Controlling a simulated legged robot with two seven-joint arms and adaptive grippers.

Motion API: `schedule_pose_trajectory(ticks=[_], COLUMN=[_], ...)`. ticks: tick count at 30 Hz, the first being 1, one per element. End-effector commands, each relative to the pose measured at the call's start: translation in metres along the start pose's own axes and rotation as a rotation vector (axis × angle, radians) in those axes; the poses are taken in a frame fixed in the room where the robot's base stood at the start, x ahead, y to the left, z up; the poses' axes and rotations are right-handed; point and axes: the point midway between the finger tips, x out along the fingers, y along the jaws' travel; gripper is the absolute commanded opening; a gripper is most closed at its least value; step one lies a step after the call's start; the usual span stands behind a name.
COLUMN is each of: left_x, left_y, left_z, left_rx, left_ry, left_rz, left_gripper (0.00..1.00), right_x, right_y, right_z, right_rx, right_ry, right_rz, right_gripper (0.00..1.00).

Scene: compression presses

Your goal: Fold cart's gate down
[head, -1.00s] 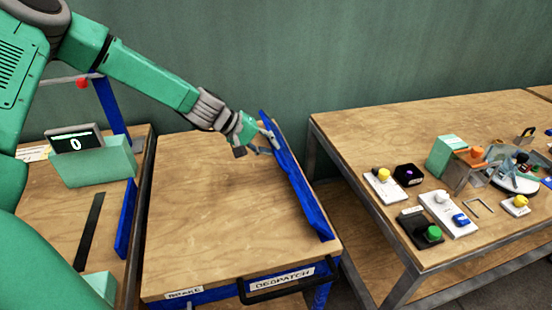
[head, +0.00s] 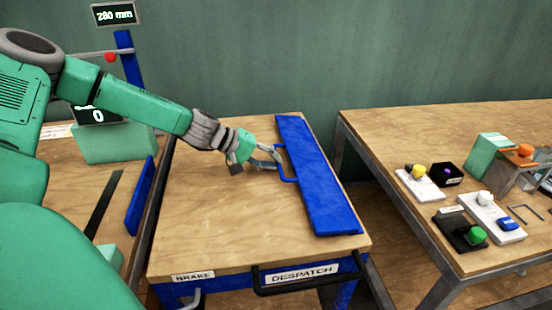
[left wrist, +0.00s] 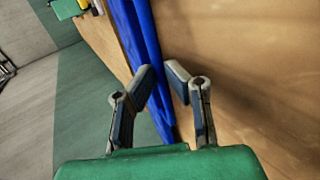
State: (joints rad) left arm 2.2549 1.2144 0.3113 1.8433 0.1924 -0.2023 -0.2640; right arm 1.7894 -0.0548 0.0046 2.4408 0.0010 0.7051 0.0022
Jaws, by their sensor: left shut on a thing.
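The cart (head: 220,215) has a wooden top and a blue frame. Its gate (head: 315,180) is a long blue panel along the cart's right side, its broad face turned up toward the head camera. It looks strongly tilted or nearly flat; the exact angle is hard to tell. A blue handle (head: 287,170) sticks out from its left edge. My left gripper (head: 274,156) is shut on this handle, low over the cart top. In the left wrist view, the left gripper's fingers (left wrist: 162,78) are beside the blue gate (left wrist: 140,35); the handle is hard to make out. My right gripper is not in view.
A bench (head: 410,125) with buttons and small devices stands to the right, past a narrow gap. On the left is a station with a counter box (head: 115,143) and a blue post (head: 128,60). The cart top's left and front are clear. A black bar (head: 310,280) runs along the cart's front.

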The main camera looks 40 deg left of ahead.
Motion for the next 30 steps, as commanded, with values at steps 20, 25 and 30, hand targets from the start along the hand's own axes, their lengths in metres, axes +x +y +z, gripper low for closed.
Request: schedule_pose_trajectory(ticks=[20,25,30], left_x=[0.0054,0.0055,0.0052], left_y=[-0.0111,-0.0111,-0.0125], left_z=[0.0042,0.0037,0.0019], left_rx=[-0.005,-0.005,-0.005], left_ry=[-0.011,-0.009,-0.007], left_rz=[0.001,0.001,0.000], left_gripper=[0.00,0.31,0.31], right_x=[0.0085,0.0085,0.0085], right_y=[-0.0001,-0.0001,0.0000], right_z=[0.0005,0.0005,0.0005], right_rx=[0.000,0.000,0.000], right_ry=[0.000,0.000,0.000], right_rz=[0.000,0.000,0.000], right_gripper=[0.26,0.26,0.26])
